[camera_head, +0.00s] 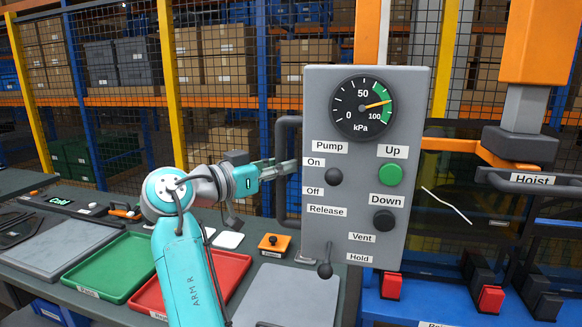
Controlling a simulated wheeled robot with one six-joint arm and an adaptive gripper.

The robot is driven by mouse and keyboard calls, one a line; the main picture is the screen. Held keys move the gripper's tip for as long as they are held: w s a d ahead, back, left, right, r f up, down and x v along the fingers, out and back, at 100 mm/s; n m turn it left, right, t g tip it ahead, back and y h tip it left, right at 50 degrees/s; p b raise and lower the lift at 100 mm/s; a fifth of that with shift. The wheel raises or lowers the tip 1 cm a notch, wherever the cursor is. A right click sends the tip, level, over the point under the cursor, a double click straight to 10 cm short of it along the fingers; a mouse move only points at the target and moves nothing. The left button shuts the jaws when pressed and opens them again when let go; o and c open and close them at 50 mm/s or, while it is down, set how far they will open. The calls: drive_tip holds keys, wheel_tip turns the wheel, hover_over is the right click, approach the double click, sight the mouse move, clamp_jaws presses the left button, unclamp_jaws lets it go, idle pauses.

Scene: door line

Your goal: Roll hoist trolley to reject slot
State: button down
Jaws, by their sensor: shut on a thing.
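A grey control panel (345,235) stands upright at the centre, with a dark vertical bar handle (283,205) on its left side. My gripper (286,168) reaches in from the left and is shut on this handle; the exact finger contact is small in the picture. The hoist shows at the upper right as an orange block (540,40) over a grey post (525,108) and dark head. A dark bar labelled "Hoist" (535,186) sits beside it. Which slot is the reject slot I cannot tell.
A pressure gauge (362,108) on the panel reads in its green zone. A green tray (110,265) and a red tray (232,270) lie on the bench at left. Red and black blocks (491,299) stand on a blue base at right. Mesh fencing closes the back.

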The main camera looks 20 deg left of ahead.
drive_tip(key=shift+a, duration=0.2)
drive_tip(key=c, duration=1)
unclamp_jaws()
drive_tip(key=shift+a, duration=0.1)
drive_tip(key=v, duration=1.2)
